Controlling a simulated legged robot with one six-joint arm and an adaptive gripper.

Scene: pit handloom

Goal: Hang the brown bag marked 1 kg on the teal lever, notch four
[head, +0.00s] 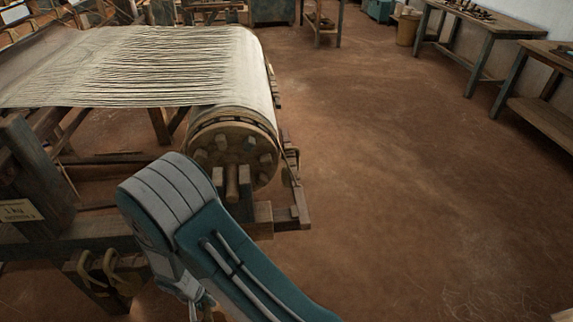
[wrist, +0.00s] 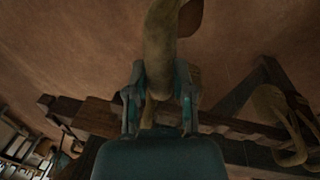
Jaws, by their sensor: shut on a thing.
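In the wrist view my gripper (wrist: 159,88) is shut on an olive-brown bag (wrist: 160,45), with one finger on each side of its narrow part. The bag extends past the fingertips to the top edge, where it is cut off. Its 1 kg mark does not show. In the head view my arm reaches down beside the loom, and the fingers and held bag cannot be made out clearly. I cannot make out the teal lever or its notches in either view.
The loom's round warp beam (head: 233,150) stands beside my arm. A label reading 1 kg (head: 18,210) is on the frame at left, with tan looped things (head: 105,272) hanging near it. Another tan bag (wrist: 275,110) hangs at right in the wrist view. The floor (head: 400,190) is clear.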

